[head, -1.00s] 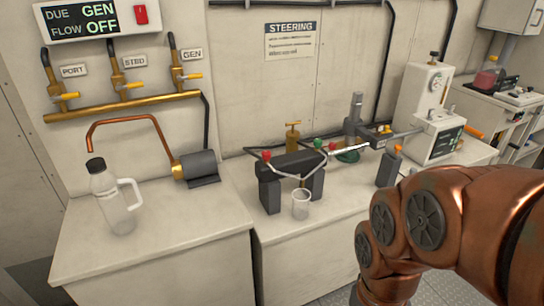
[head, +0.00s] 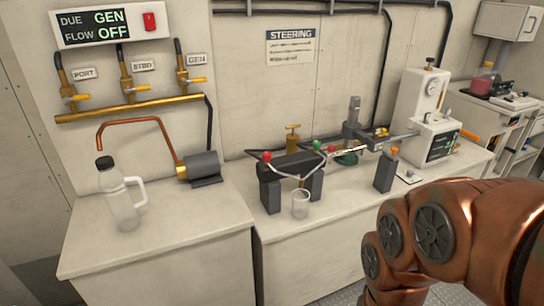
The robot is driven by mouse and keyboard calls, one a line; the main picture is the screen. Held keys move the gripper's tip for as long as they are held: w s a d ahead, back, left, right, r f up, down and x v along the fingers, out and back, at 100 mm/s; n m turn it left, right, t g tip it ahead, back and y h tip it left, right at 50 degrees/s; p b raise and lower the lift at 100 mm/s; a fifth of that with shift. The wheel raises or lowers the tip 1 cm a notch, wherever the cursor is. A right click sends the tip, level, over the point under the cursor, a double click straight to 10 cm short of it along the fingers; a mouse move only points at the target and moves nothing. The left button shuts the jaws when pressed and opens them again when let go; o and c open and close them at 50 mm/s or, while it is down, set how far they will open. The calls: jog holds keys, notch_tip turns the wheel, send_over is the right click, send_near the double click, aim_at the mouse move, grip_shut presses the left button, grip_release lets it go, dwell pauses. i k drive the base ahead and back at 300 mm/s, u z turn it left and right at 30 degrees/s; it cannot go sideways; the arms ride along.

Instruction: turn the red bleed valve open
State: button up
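A dark steering unit (head: 290,165) stands on the bench under the STEERING sign, with thin pale pipes in front. A red knob (head: 267,156) sits at its left end. A second red knob (head: 331,150) sits at its right end, beside a green knob (head: 317,145). I cannot tell which red knob is the bleed valve, nor whether either is turned. A clear cup (head: 300,203) stands on the bench below the pipes. My gripper is not in view; only copper links of my arm show at lower right, apart from the unit in the picture.
A clear jug with a dark cap (head: 121,198) and a pump (head: 198,167) are on the left bench. A wall panel (head: 108,24) reads DUE GEN, FLOW OFF. A dark block with an orange top (head: 385,172) and a white gauge unit (head: 419,100) stand farther right.

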aim_at(266, 155)
jog(key=k, duration=1.15)
jog(key=u, duration=0.65)
jog(key=i, duration=0.75)
jog(key=u, duration=0.75)
jog(key=i, duration=0.8)
jog(key=z, duration=0.65)
jog(key=i, duration=0.7)
jog(key=z, duration=0.55)
